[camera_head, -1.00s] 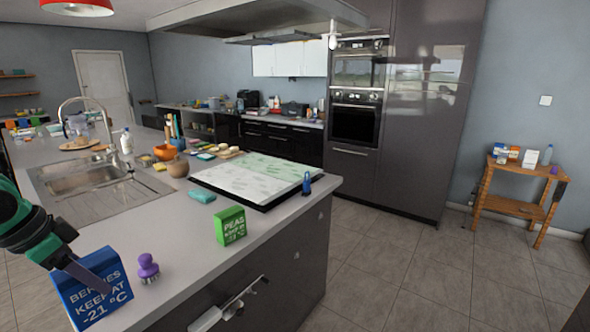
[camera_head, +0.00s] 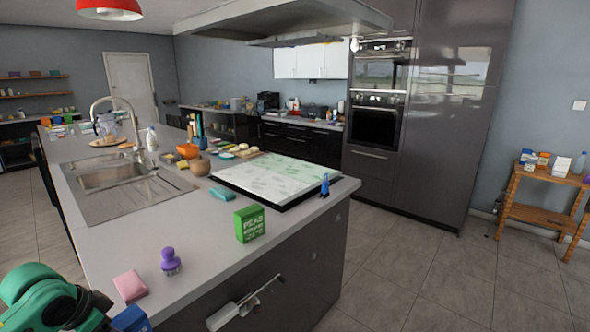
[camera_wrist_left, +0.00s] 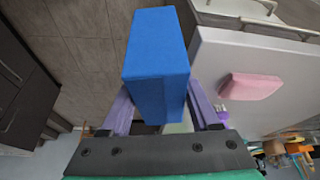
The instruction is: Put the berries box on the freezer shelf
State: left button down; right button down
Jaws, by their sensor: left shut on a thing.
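The berries box (camera_head: 131,320) is blue and shows only as a corner at the bottom left of the head view. In the left wrist view the blue box (camera_wrist_left: 157,65) fills the upper middle, with plain faces towards the camera. My left gripper (camera_wrist_left: 160,105) is shut on it, one purple finger on each side. The box is held beside the counter edge, with floor tiles behind it. My left arm's green and black wrist is at the bottom left of the head view. No freezer shelf can be made out. My right gripper is not in view.
The island counter (camera_head: 130,220) carries a pink sponge (camera_head: 130,286), a purple brush (camera_head: 170,261) and a green peas box (camera_head: 249,223). A tall dark cabinet (camera_head: 445,120) stands closed beside the ovens (camera_head: 375,122). A wooden stand (camera_head: 540,215) is at the right. The floor between is clear.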

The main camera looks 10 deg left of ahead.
pick_arm(q)
jog(key=s+d+f+n, duration=0.1)
jog(key=s+d+f, duration=0.2)
jog(key=d+f, duration=0.85)
jog(key=d+r+n+y, duration=0.1)
jog(key=d, duration=0.4)
jog(key=s+d+r+n, duration=0.1)
jog(key=d+r+n, duration=0.1)
jog(key=d, duration=0.4)
jog(key=shift+s+d+r+n+t+y, duration=0.15)
jog(key=shift+s+r+n+t+y, duration=0.15)
jog(key=shift+y, duration=0.1)
